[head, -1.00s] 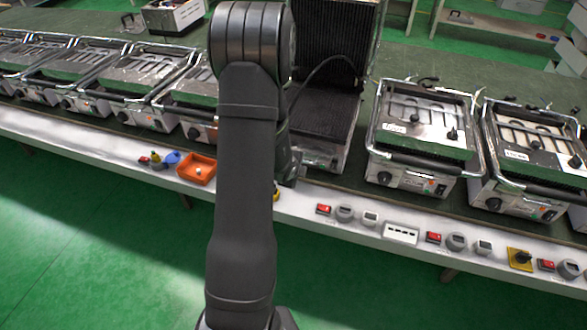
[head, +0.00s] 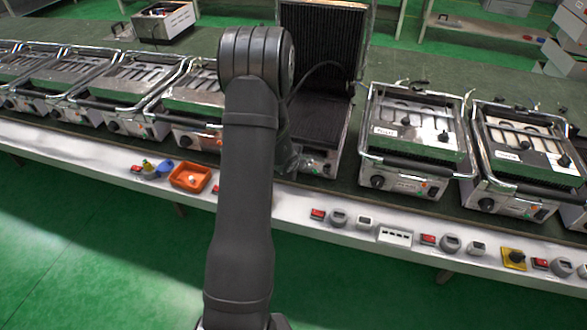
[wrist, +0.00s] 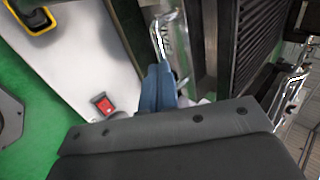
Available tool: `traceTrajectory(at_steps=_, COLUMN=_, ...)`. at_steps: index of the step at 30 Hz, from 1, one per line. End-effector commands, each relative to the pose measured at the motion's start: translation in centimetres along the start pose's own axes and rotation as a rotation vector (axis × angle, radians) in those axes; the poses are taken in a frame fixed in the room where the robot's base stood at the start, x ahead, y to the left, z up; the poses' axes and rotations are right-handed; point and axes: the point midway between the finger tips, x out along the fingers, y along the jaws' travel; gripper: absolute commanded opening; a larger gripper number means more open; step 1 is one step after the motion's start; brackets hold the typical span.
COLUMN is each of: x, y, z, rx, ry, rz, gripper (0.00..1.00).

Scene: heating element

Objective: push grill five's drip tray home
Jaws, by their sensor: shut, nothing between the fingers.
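One grill (head: 318,125) stands with its ribbed lid raised, just right of my arm in the head view; its number is not readable. Its ribbed plate and side also show at the upper right of the wrist view (wrist: 252,55). My gripper (wrist: 158,72) has blue fingers, closed together and empty, close to the grill's front edge. A bent shiny metal bar (wrist: 163,35) lies just beyond the fingertips; I cannot tell whether it belongs to the drip tray or whether the fingers touch it. I cannot pick out the drip tray clearly. In the head view my arm hides the fingertips.
Closed grills stand on both sides, the nearest on the right (head: 415,150). Along the bench front lie an orange bin (head: 190,177), red switches (head: 317,214) and grey knobs (head: 338,218). A red switch (wrist: 102,103) is left of my fingers. Green floor is open in front.

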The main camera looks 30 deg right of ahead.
Motion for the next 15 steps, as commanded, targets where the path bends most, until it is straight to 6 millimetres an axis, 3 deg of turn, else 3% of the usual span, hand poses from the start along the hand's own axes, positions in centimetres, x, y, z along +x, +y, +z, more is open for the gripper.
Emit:
traceTrajectory(at_steps=6, x=2.1, y=-2.4, z=0.0, rx=0.002, ry=0.001, rz=0.000, gripper=0.00)
traceTrajectory(at_steps=15, x=2.8, y=-3.2, z=0.0, rx=0.000, ry=-0.002, rz=0.001, gripper=0.00)
